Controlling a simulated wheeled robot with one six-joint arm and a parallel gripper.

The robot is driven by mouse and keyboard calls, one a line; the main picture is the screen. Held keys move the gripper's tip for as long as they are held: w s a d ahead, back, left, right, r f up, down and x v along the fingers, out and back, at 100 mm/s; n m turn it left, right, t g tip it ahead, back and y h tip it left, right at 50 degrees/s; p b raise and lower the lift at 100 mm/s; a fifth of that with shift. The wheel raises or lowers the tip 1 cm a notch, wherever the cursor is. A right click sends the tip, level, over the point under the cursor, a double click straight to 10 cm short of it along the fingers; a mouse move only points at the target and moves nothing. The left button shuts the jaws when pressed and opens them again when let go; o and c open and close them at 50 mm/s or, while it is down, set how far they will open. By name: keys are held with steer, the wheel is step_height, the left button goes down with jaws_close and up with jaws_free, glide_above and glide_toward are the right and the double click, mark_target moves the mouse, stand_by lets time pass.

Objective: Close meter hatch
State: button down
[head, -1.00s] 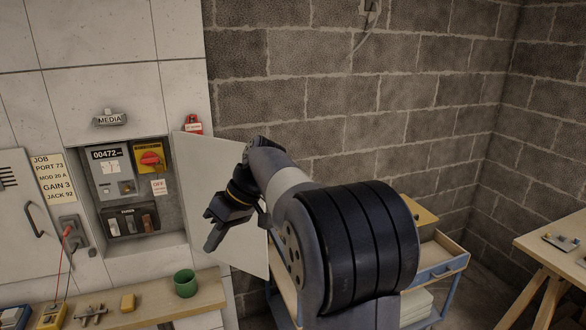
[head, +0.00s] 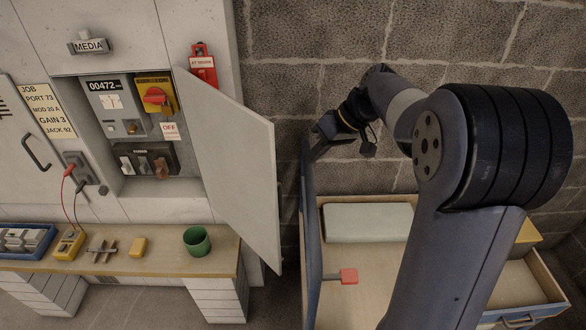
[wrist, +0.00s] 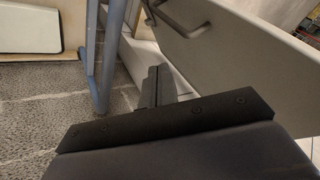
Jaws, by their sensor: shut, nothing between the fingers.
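The meter hatch (head: 235,165) is a pale flat door, hinged at the right side of the meter recess (head: 100,110) and swung wide open toward me. In the wrist view a pale panel with a dark bar handle, apparently the hatch's outer face (wrist: 235,75), fills the upper right. My gripper (head: 316,150) is shut and empty, to the right of the hatch and apart from it in the head view. Its fingers (wrist: 157,80) point toward the panel's lower edge in the wrist view; the exact gap is unclear. The recess holds a meter (head: 115,105) reading 00472 and a red-yellow switch (head: 156,96).
A blue-framed trolley (head: 312,250) stands right of the hatch, close below my gripper, with a red-ended item (head: 348,276) over it. A block wall is behind.

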steer(key=s+a+f+p, duration=0.1)
steer(key=a+f, duration=0.3)
steer(key=a, duration=0.1)
steer(key=shift+s+a+p, duration=0.35)
